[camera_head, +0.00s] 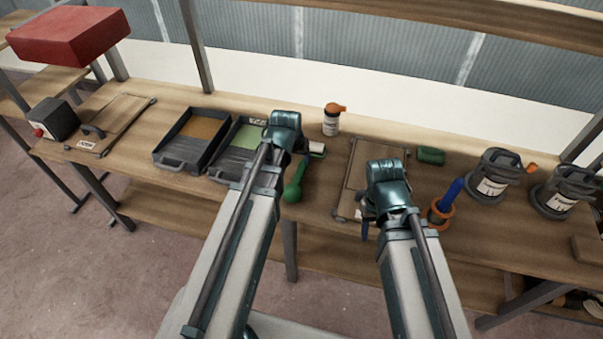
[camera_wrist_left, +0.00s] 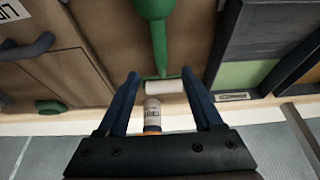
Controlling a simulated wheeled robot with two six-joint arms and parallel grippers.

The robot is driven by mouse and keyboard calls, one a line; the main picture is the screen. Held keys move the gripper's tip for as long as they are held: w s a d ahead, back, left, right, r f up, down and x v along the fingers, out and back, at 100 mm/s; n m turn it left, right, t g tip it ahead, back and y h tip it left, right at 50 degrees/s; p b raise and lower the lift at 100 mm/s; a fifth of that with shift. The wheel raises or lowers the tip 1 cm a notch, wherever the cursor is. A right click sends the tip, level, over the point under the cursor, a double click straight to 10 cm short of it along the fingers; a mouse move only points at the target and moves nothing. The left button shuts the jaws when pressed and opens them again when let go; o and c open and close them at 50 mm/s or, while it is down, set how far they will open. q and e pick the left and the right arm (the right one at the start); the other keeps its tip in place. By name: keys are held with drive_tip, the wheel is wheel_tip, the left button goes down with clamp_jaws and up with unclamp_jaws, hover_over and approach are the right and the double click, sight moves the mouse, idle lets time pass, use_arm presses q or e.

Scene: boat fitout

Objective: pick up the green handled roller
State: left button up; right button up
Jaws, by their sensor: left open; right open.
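The green handled roller (camera_head: 295,186) lies on the workbench between the green paint tray and the wooden panel. Its white roller sleeve (camera_head: 316,148) points toward the back of the bench. In the left wrist view the green handle (camera_wrist_left: 156,30) comes down from the top edge, and the white sleeve (camera_wrist_left: 164,87) shows between and beyond the fingers. My left gripper (camera_wrist_left: 168,85) is open and empty above the roller; in the head view my left wrist (camera_head: 284,130) hides its fingers. My right gripper (camera_head: 372,208) is open, above the wooden panel.
A green-filled tray (camera_head: 238,145) is close left of the roller, and an orange-filled tray (camera_head: 193,138) further left. A white bottle with an orange cap (camera_head: 331,122) stands behind.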

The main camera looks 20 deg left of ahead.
sight(301, 169)
use_arm(q)
drive_tip(key=b+x, duration=0.5)
drive_tip(key=x, duration=0.1)
drive_tip(key=shift+w+f, duration=0.1)
drive_tip(key=shift+f, duration=0.15)
drive_tip(key=b+x, duration=0.5)
drive_tip(key=shift+f, duration=0.15)
clamp_jaws()
